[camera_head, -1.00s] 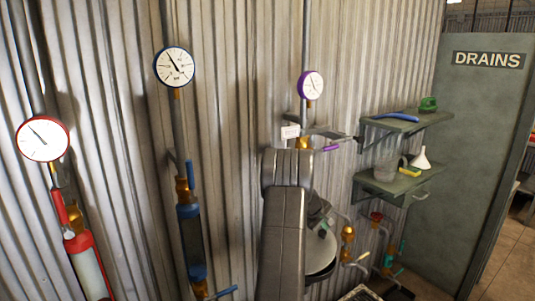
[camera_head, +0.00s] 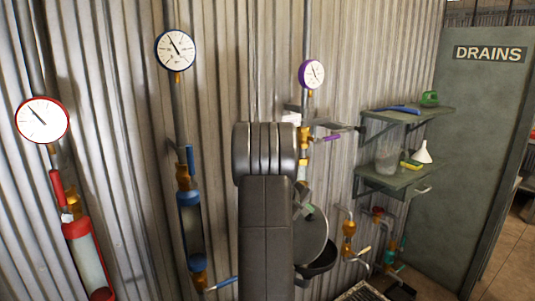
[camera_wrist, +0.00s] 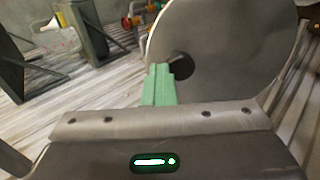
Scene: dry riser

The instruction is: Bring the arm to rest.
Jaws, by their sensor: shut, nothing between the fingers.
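My arm rises in the middle of the head view and hides part of the wall behind it. My gripper (camera_wrist: 158,86) shows in the wrist view as two green fingers pressed together, with nothing between them. In the head view the gripper is mostly hidden behind my arm, and a grey disc (camera_head: 314,236) shows just right of the arm.
Red (camera_head: 42,120), blue (camera_head: 175,49) and purple (camera_head: 312,74) rimmed gauges hang on the corrugated wall above pipes and valves. Two shelves (camera_head: 398,181) at right hold a funnel (camera_head: 423,153) and a jug. A panel marked DRAINS (camera_head: 470,150) stands farther right.

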